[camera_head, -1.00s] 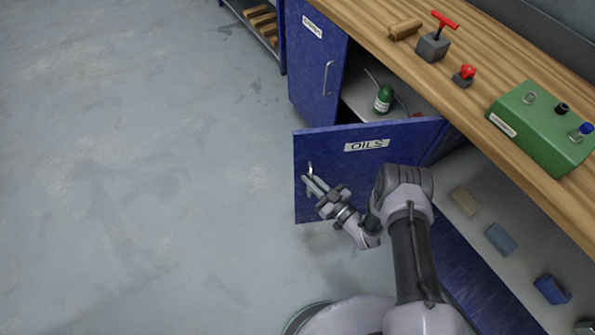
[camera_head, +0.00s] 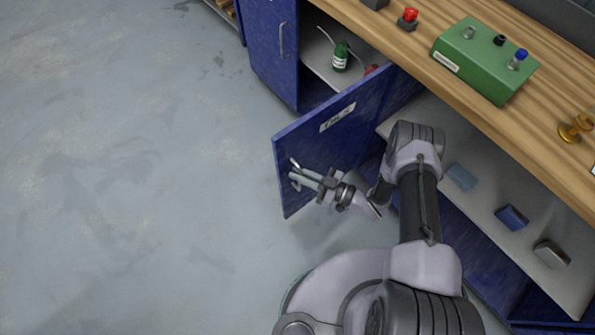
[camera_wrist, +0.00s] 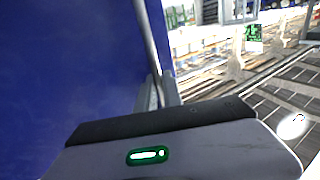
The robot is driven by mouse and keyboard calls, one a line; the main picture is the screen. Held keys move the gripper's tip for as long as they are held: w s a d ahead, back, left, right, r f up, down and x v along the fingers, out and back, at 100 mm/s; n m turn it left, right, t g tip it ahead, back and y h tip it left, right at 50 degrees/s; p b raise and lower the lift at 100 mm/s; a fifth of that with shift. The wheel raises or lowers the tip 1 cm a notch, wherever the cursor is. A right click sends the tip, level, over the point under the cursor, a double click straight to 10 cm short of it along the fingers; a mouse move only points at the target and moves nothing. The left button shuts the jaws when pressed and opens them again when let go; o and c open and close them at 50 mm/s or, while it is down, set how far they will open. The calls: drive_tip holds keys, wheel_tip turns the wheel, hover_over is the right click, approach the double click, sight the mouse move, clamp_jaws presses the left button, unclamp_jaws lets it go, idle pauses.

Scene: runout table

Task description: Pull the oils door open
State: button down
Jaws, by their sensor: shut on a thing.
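The blue oils door (camera_head: 335,150) stands swung out from the cabinet under the wooden bench, its label (camera_head: 338,117) facing me at a slant. Its pale metal handle (camera_head: 296,175) is near the free left edge. My gripper (camera_head: 297,175) is shut on the handle, with my arm reaching in from the lower right. In the wrist view the door (camera_wrist: 70,70) fills the left side, and the handle bar (camera_wrist: 147,40) runs down between my fingers (camera_wrist: 157,92). The fingers hide part of the handle.
The open cabinet holds a green bottle (camera_head: 341,57) and a red item partly hidden by the door. Several blocks lie on the right shelf (camera_head: 480,190). A green box (camera_head: 485,58) stands on the bench top. The floor (camera_head: 130,180) to the left is clear.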

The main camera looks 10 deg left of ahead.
drive_tip(key=c, duration=1.8)
unclamp_jaws()
drive_tip(key=p+v, duration=0.2)
drive_tip(key=v, duration=1.5)
drive_tip(key=shift+d, duration=0.2)
